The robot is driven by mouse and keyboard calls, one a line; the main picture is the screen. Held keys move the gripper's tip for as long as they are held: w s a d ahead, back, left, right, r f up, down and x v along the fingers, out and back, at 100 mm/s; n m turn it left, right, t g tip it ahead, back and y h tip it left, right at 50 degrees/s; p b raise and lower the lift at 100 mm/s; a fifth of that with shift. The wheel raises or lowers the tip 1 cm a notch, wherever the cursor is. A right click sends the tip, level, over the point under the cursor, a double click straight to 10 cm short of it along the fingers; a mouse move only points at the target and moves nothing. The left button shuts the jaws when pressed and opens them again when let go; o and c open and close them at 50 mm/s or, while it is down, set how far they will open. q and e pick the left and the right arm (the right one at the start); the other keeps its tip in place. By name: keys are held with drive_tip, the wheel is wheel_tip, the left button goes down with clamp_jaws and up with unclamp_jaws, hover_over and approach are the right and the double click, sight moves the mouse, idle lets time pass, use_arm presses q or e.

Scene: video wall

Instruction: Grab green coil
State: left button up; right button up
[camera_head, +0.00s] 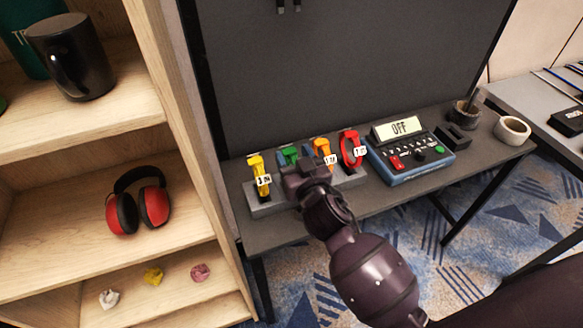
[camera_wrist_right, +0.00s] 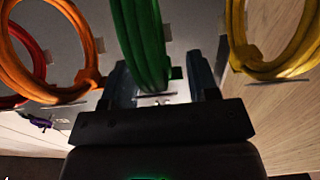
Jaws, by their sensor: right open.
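The green coil (camera_head: 288,153) hangs on the grey rack on the table, between the yellow coil (camera_head: 257,176) and the orange coil (camera_head: 323,150). My right gripper (camera_head: 297,168) is in front of it and hides its lower part in the head view. In the right wrist view the green coil (camera_wrist_right: 143,40) stands between the two open fingers of my right gripper (camera_wrist_right: 160,82). I cannot tell whether either finger touches it. The orange coil (camera_wrist_right: 48,55) and the yellow coil (camera_wrist_right: 275,40) lie outside the fingers. My left gripper is not in view.
A red coil (camera_head: 351,148) is farther right on the rack (camera_head: 268,208). A blue control box (camera_head: 412,165) reading "OFF" and a tape roll (camera_head: 512,130) stand to the right. A wooden shelf (camera_head: 70,205) with red earmuffs (camera_head: 138,203) is close on the left.

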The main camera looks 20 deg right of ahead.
drive_tip(key=shift+c, duration=0.3)
clamp_jaws()
